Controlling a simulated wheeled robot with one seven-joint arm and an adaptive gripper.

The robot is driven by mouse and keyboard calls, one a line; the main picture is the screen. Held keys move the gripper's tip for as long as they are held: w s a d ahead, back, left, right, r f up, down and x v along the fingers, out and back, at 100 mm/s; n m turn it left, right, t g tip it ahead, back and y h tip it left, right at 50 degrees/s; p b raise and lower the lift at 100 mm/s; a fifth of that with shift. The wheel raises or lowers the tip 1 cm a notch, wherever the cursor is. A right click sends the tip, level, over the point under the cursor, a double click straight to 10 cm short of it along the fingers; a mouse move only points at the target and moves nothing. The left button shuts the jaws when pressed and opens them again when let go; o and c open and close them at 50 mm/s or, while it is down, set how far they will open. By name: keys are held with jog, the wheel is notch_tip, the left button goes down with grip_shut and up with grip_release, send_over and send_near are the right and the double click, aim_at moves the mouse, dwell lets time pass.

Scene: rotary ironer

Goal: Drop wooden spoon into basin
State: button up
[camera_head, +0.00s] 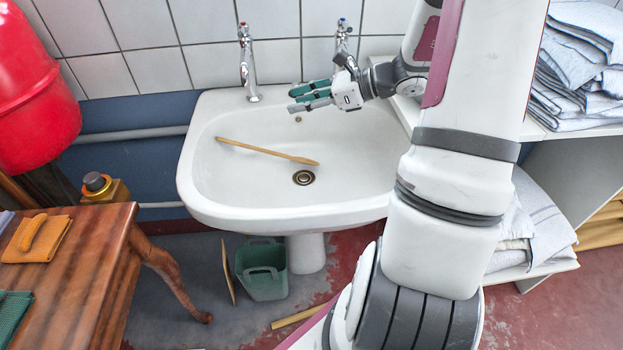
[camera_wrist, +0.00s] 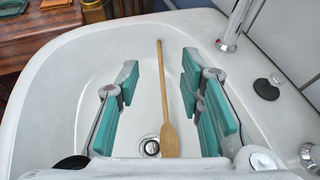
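The wooden spoon (camera_head: 265,151) lies inside the white basin (camera_head: 206,205), slanting across its floor near the drain. In the wrist view the spoon (camera_wrist: 164,105) lies lengthwise, its wide end close to the drain. My gripper (camera_head: 298,99) is above the back right part of the basin, apart from the spoon. In the wrist view its teal fingers (camera_wrist: 163,98) are spread wide, with nothing held between them. The spoon shows below and beyond the gap between the fingers.
Two taps, a left one (camera_head: 248,65) and a right one (camera_head: 342,38), rise behind the basin, the right one close to my gripper. A shelf with folded cloths (camera_head: 575,75) stands right. A wooden table (camera_head: 75,265) is at left. A green bin (camera_head: 262,272) stands below.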

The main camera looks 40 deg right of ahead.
jog(key=v, duration=1.2)
jog(key=shift+w+a, duration=0.1)
jog(key=s+a+r+n+g, duration=0.35)
jog(key=a+n, duration=0.35)
jog(key=a, duration=0.4)
jog(key=s+a+r+n+g, duration=0.25)
jog(key=a+n+g, duration=0.3)
jog(key=a, duration=0.65)
jog(key=s+a+f+n+h, duration=0.1)
jog(key=s+a+n+h, duration=0.3)
jog(key=s+n+h, duration=0.75)
jog(key=s+r+n+t+y+p, duration=0.1)
jog(key=r+n+p, duration=0.1)
jog(key=r+p, duration=0.4)
jog(key=s+r+n+t+y+p, duration=0.1)
jog(key=s+r+n+y+p, duration=0.1)
jog(key=r+p, duration=0.5)
jog(key=shift+p+v, duration=0.3)
jog(key=shift+v, duration=0.65)
